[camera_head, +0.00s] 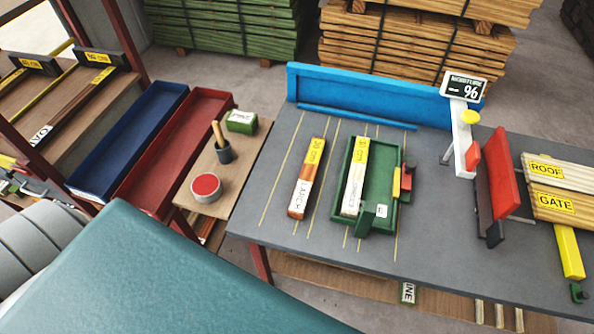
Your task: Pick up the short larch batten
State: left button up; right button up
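The short larch batten (307,178) lies on the grey workbench (270,190), left of the green tray. It is reddish-brown with a yellow length label at its far end and a white "LARCH" label at its near end. Its long side runs away from me, tilted slightly right. Nothing covers it and nothing touches its sides. Neither of my grippers shows in the head view.
A green tray (378,190) right of the larch holds a pale batten (355,178). A moisture meter stand (464,140) and red clamp-like block (497,170) stand farther right. A blue rail (370,95) closes the back.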

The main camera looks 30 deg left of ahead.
aim_at(303, 191)
jog(key=i+l+u, duration=0.15)
jog(key=u, duration=0.75)
